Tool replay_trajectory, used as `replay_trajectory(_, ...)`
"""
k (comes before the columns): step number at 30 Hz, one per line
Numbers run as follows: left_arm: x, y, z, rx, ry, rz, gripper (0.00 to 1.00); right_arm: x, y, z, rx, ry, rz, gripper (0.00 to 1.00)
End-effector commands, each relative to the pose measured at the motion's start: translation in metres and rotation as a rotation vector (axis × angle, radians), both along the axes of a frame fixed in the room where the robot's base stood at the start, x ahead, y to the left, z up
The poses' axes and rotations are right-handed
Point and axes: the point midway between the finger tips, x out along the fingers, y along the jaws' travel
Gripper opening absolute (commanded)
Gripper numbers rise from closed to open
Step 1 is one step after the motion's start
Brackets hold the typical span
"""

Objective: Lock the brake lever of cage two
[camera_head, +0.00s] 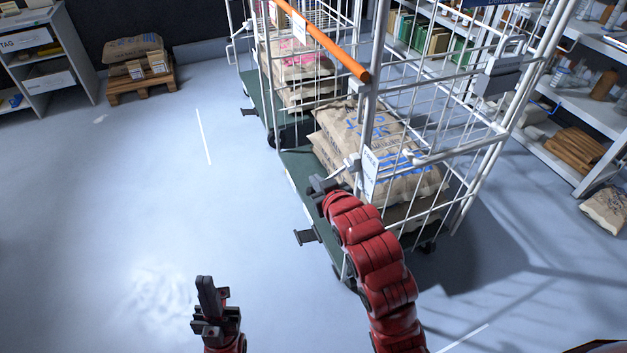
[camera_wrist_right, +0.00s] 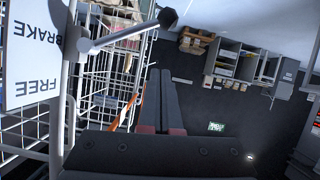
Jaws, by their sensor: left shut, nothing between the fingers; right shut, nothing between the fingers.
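The nearer wire cage (camera_head: 470,150) stands on a dark green base and holds stacked sacks. A white plate (camera_head: 371,170) on its front post reads FREE above BRAKE; it shows upside down in the right wrist view (camera_wrist_right: 30,50). The brake lever (camera_wrist_right: 120,34) is a grey bar with a black knob, pivoted beside that plate and sticking out from the post. My right gripper (camera_head: 320,185) is shut and empty near the lever; in the wrist view its fingers (camera_wrist_right: 160,85) are close to the knob, apparently apart from it. My left gripper (camera_head: 207,290) is shut and empty over open floor. No cage number is readable.
A second cage (camera_head: 262,95) with an orange bar (camera_head: 325,42) stands behind. Dark pedal-like pieces (camera_head: 305,236) stick out from the bases. Shelves (camera_head: 590,110) line the right. A pallet (camera_head: 140,86) with a sack is at back left. The left floor is clear.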

Motion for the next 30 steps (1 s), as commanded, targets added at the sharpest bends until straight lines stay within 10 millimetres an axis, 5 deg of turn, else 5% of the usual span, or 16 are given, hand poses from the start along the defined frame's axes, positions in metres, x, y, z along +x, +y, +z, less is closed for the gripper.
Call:
replay_trajectory(1,0.0,0.0,-0.004,0.0,0.0,0.0,0.0,-0.009,-0.004,0.005,0.002,-0.008,-0.002,0.0)
replay_trajectory(6,0.0,0.0,0.046,0.0,-0.001,0.0,0.0,-0.036,-0.012,0.027,-0.001,0.003,-0.001,0.0)
replay_trajectory(12,0.0,0.0,0.074,0.0,0.0,0.0,0.0,-0.049,-0.017,0.028,-0.002,0.002,-0.001,0.0)
replay_trajectory(30,0.0,0.0,0.076,0.0,0.0,0.0,0.0,-0.053,-0.018,0.025,-0.001,-0.002,0.0,0.0)
